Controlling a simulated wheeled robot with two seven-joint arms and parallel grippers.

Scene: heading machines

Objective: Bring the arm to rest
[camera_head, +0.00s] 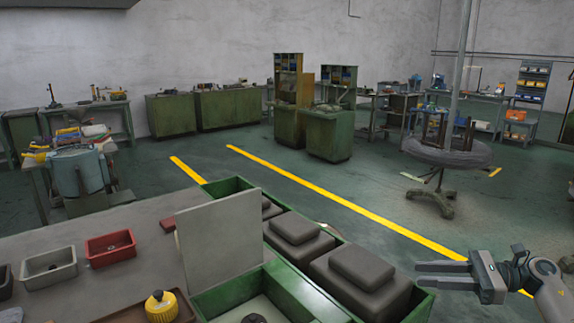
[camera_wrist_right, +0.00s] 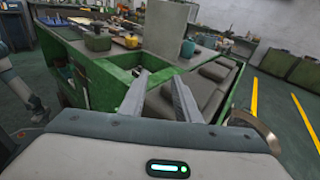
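My right gripper (camera_head: 420,275) is at the lower right in the head view, its two fingers pointing left with a gap between them. It is open and empty, and apart from the green bench with dark cushion-like blocks (camera_head: 365,282) to its left. In the right wrist view the same gripper (camera_wrist_right: 158,74) shows its two fingers spread, with the green bench (camera_wrist_right: 112,88) beyond them. My left gripper is not seen in either view. A pale jointed link, perhaps of my left arm, shows at the left edge of the right wrist view.
A grey upright panel (camera_head: 222,240) stands on the bench. A red bin (camera_head: 110,248), a grey bin (camera_head: 48,268) and a yellow round container (camera_head: 161,306) are on the worktop. Open floor with a yellow line (camera_head: 340,202) lies beyond. A round-topped stand (camera_head: 446,153) is farther back.

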